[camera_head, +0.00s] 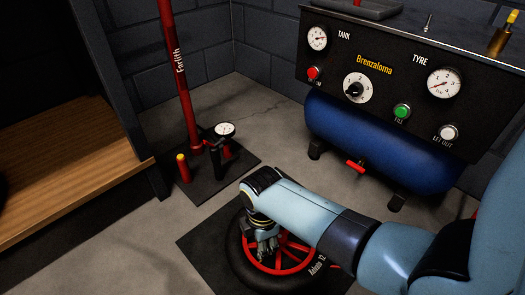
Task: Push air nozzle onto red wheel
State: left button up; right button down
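The red wheel (283,262) has a red spoked rim and a black tyre with white lettering. It lies flat at the bottom centre. My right gripper (267,250) points down over the upper left part of the wheel, with its fingers over the rim and spokes. The fingers are small and dark, and I cannot tell whether they are open or shut or hold anything. I cannot make out an air nozzle; the gripper and forearm hide part of the wheel. My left gripper is not in view.
A black mat (196,240) lies under the wheel. A red floor pump (182,90) with a gauge stands on a dark plate behind left. A compressor panel (395,85) with gauges and buttons stands above a blue tank (375,145). A wooden shelf (75,165) is at left.

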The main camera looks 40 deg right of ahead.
jog(key=shift+f+b, duration=0.7)
jog(key=shift+f, duration=0.9)
dwell(0.4)
jog(key=c, duration=0.9)
grip_release()
jog(key=shift+r, duration=0.1)
notch_tip(320, 180, up, 12)
jog(key=shift+f, duration=0.1)
jog(key=shift+s, duration=0.1)
